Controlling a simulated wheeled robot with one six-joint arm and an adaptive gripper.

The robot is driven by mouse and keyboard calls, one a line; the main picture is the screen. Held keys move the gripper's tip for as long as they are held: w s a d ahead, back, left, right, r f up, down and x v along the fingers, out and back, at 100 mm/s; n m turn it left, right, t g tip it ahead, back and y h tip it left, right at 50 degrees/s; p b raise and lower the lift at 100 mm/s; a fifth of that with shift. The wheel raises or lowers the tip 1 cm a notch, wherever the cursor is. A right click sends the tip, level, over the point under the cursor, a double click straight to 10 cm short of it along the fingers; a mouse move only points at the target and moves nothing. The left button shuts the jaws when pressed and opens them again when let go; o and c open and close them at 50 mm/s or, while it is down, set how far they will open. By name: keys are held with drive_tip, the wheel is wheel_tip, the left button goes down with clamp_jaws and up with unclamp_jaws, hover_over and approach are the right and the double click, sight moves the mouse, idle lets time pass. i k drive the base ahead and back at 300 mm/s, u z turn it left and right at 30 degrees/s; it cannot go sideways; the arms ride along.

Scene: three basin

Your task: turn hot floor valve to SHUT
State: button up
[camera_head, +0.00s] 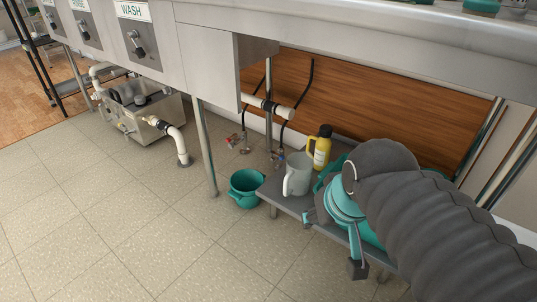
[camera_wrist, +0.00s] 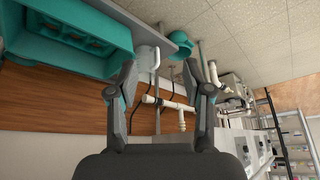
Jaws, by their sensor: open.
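Two small floor valves stand at the foot of the black hoses under the sink in the head view. The left one (camera_head: 245,149) has something red beside it; the right one (camera_head: 279,157) shows a little blue. Both are too small to read a label or handle position, and I cannot tell for certain which is hot. My gripper (camera_head: 332,241) is in front of the low grey shelf, nearer the camera and right of the valves, apart from them. In the wrist view my gripper (camera_wrist: 172,78) has its fingers spread with nothing held. I cannot make out the valves there.
The low grey shelf (camera_head: 273,190) carries a pale pitcher (camera_head: 298,174) and a yellow bottle (camera_head: 321,148). A teal bucket (camera_head: 246,188) sits on the floor beside a sink leg (camera_head: 205,150). A metal box (camera_head: 143,110) with white pipe stands left. Front floor is clear.

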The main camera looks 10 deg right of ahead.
sight(234, 135)
drive_tip(key=u, duration=1.55)
drive_tip(key=i, duration=0.85)
drive_tip(key=z, duration=1.6)
drive_tip(key=k, duration=0.5)
drive_tip(key=u, duration=1.65)
drive_tip(key=i, duration=1.05)
drive_tip(key=z, duration=0.15)
